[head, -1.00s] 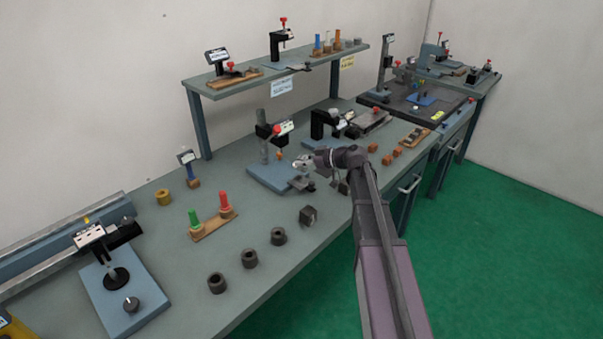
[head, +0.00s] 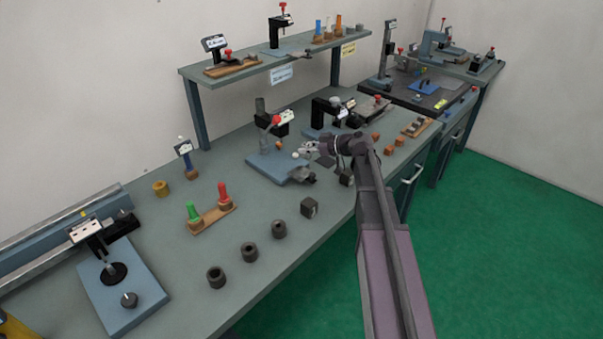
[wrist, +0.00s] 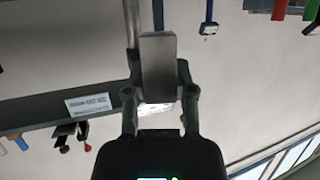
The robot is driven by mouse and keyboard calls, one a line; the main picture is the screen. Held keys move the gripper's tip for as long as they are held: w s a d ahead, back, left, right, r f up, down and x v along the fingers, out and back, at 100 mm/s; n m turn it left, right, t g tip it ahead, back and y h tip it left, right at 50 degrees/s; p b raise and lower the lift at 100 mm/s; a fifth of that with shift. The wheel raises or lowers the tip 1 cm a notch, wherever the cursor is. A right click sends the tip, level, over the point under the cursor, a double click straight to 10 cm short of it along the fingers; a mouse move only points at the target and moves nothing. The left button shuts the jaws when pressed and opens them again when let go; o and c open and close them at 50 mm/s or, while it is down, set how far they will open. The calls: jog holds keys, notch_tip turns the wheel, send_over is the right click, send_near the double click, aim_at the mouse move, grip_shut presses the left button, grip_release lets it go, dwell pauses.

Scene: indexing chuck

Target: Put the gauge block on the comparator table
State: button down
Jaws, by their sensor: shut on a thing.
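The gauge block shows as a plain grey metal block (wrist: 158,65) in the wrist view, upright in the picture. My gripper (wrist: 160,88) is shut on it, one finger on each side. The stand's blue base (head: 262,160) lies below and left of my gripper. The held block is too small to make out in the head view. I cannot tell its height above the base.
A dark block (head: 346,177) stands right of the base, near the bench's front edge. Another black stand (head: 322,112) is behind my gripper. A shelf (head: 280,66) runs along the back.

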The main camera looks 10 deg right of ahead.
aim_at(302, 156)
jog(key=s+d+f+n+g+b, duration=0.1)
jog(key=s+d, duration=0.7)
jog(key=s, duration=0.3)
jog(key=shift+s+d+f+y+b, duration=0.15)
jog(key=shift+f+y+b, duration=0.2)
jog(key=shift+y, duration=0.05)
jog(key=w+a, duration=0.3)
jog(key=w+a+f+b, duration=0.1)
jog(key=w+a, duration=0.2)
jog(key=w, duration=0.1)
jog(key=w+a, duration=0.3)
jog(key=w, duration=0.1)
jog(key=shift+w+a+f, duration=0.15)
jog(key=shift+w+f, duration=0.05)
jog(key=shift+w, duration=0.05)
jog(key=shift+w+a, duration=0.35)
jog(key=shift+w, duration=0.05)
jog(key=shift+w+a+f+b, duration=0.1)
jog(key=shift+a+f+b, duration=0.05)
jog(key=shift+f+b, duration=0.4)
notch_tip(302, 156, down, 3)
jog(key=b, duration=0.3)
jog(key=shift+r, duration=0.2)
jog(key=shift+f, duration=0.15)
